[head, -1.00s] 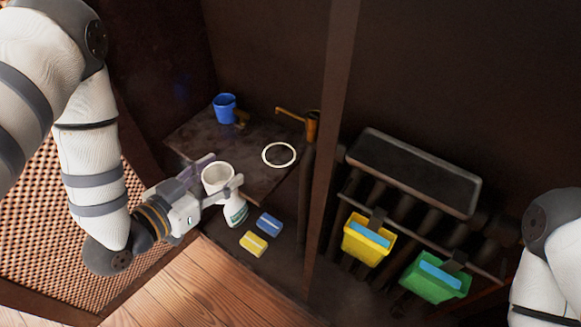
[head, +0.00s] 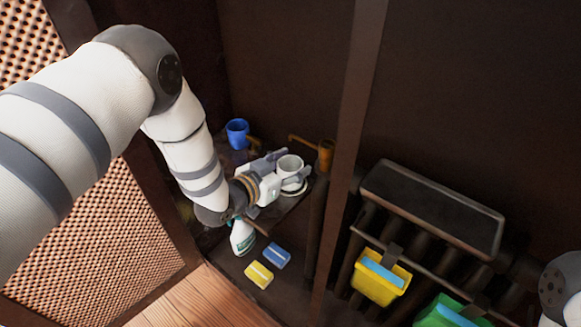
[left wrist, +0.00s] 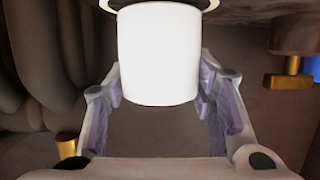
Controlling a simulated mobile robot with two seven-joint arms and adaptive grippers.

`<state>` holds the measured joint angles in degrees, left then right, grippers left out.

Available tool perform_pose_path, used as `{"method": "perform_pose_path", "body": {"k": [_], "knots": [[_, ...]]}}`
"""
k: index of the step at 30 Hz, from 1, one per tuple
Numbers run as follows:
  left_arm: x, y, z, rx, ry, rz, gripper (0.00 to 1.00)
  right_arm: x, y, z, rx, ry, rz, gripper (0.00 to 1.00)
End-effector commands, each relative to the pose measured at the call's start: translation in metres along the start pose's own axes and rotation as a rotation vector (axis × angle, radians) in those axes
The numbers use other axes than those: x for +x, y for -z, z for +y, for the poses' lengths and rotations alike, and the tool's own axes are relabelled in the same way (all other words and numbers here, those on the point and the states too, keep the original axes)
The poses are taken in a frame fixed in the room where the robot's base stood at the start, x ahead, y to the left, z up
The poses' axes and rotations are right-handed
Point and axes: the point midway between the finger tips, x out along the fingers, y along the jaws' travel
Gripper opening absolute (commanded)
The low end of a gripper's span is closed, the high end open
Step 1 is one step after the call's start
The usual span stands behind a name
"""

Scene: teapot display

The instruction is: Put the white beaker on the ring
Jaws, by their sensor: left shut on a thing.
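The white beaker (head: 289,164) is upright in my left gripper (head: 287,171), over the shelf in the head view. The fingers are shut on its sides. The pale ring (head: 297,191) lies on the shelf just below the beaker, partly hidden by the beaker and gripper. I cannot tell whether the beaker touches it. In the left wrist view the beaker (left wrist: 157,55) fills the upper middle between the fingers, and a pale curved edge shows at its upper end. My right gripper is not in view.
A blue cup (head: 237,133) stands at the back left of the shelf. An orange-brown tap (head: 325,155) is close behind the beaker. A spray bottle (head: 243,238), blue sponge (head: 277,256) and yellow sponge (head: 259,275) are below. A post (head: 345,150) stands right, before yellow (head: 370,285) and green (head: 440,315) bins.

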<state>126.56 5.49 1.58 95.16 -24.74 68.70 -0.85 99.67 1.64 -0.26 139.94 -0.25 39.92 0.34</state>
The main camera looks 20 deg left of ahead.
Motion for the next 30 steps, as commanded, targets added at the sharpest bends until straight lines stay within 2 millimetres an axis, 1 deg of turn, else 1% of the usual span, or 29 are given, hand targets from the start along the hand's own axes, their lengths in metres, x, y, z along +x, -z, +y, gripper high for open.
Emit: {"method": "perform_pose_path", "body": {"k": [7, 11, 12, 13, 20, 23, 26, 30], "knots": [[0.001, 0.000, 0.000, 0.001, 0.000, 0.004, 0.18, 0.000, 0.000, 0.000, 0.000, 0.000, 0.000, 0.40], [0.002, -0.005, 0.000, 0.001, 0.000, 0.003, 0.18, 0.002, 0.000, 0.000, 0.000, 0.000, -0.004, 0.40], [0.001, -0.004, 0.000, 0.001, 0.000, 0.003, 0.57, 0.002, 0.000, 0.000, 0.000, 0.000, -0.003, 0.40], [0.001, -0.004, 0.000, 0.001, 0.000, 0.003, 0.58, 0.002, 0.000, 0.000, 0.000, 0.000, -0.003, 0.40], [0.001, -0.004, 0.000, 0.001, 0.000, 0.003, 0.58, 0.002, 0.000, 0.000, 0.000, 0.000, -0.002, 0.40], [0.000, 0.000, 0.000, 0.001, 0.000, 0.004, 0.58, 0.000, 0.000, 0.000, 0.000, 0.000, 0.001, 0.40], [-0.011, 0.000, -0.001, 0.001, 0.001, 0.001, 0.58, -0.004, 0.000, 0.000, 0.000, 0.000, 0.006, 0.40], [-0.040, 0.002, -0.001, 0.000, 0.002, 0.002, 0.58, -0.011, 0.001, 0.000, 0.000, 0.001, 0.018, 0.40]]}}
